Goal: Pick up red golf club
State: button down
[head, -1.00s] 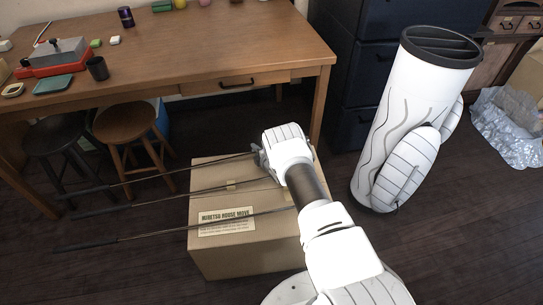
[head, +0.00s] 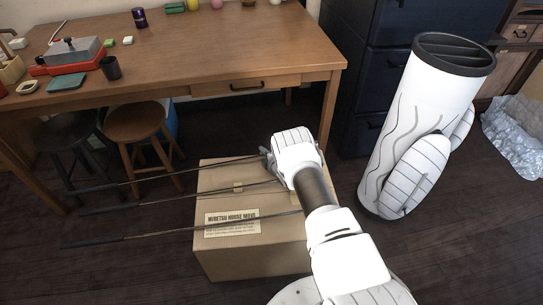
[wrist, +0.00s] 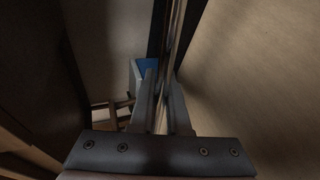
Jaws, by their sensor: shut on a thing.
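Three thin dark golf club shafts stretch leftward over a cardboard box in the head view: an upper one (head: 165,175), a middle one (head: 150,202) and a lower one (head: 150,232). No red shows on them, and their right ends are hidden by my arm, so I cannot tell which is the red golf club. My gripper (head: 266,157) is at the right end of the upper shaft, over the box's back right part. In the wrist view, my gripper's fingers (wrist: 164,105) are shut on a thin shaft (wrist: 171,50) that runs up between them.
The cardboard box (head: 225,265) stands on the dark floor below the shafts. A wooden table (head: 215,60) with two stools (head: 135,122) is behind it. A white golf bag (head: 410,120) leans at right beside dark drawers (head: 395,45). Crumpled plastic (head: 515,135) lies far right.

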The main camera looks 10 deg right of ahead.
notch_tip(320, 180, up, 4)
jog(key=shift+w+r+p, duration=0.1)
jog(key=shift+p, duration=0.95)
jog(key=w+d+r+p, duration=0.25)
jog(key=d+r, duration=0.35)
jog(key=d, duration=0.4)
notch_tip(320, 180, up, 13)
jog(key=w+d+p, duration=0.1)
jog(key=p, duration=0.6)
